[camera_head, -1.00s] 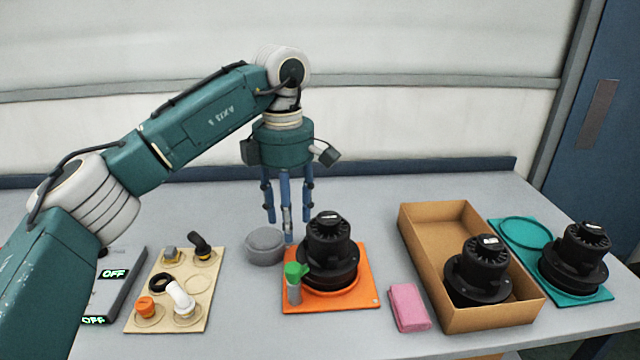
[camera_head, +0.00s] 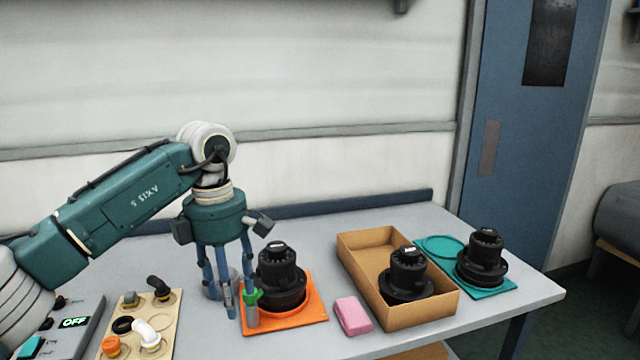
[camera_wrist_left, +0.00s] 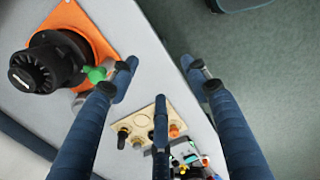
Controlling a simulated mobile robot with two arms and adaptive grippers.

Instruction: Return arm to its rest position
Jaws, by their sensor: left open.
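My left arm reaches in from the left. Its left gripper (camera_head: 228,296) hangs with its three blue fingers pointing down, open and empty. I cannot tell the fingertips' exact height above the table. My right gripper is not in view.
A green-capped bottle (camera_head: 252,312) stands by the orange mat, close to the fingers. A beige fittings board (camera_head: 165,325) and a panel reading OFF (camera_head: 75,322) lie left.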

